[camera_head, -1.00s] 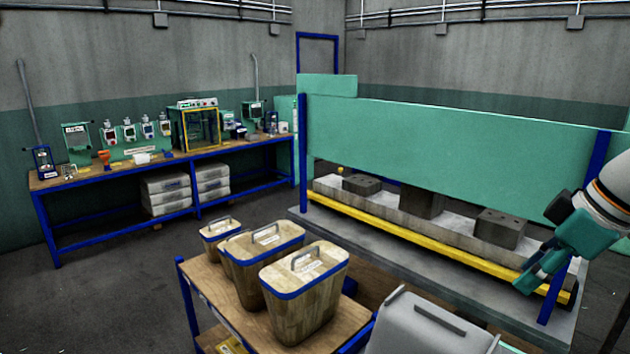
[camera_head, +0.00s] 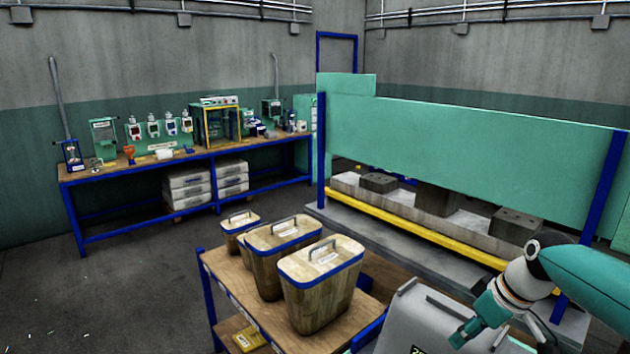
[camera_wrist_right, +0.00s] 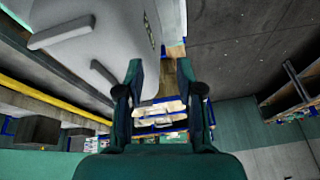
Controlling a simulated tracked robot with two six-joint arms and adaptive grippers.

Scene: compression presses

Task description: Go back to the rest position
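My right gripper (camera_head: 470,335) shows at the lower right in the head view, beside or above the grey lidded container (camera_head: 405,318); I cannot tell how far apart they are. In the right wrist view my right gripper (camera_wrist_right: 162,72) has its two green fingers spread with a gap, and nothing is held between them. The grey container (camera_wrist_right: 85,45) fills the upper left of that view. My left gripper is in neither view.
The green press (camera_head: 470,145) with its yellow front rail stands behind the right arm. Several wooden bins with blue rims (camera_head: 322,285) stand on a cart (camera_head: 240,295) left of the grey container. A workbench (camera_head: 130,172) runs along the back left wall. Floor at left is clear.

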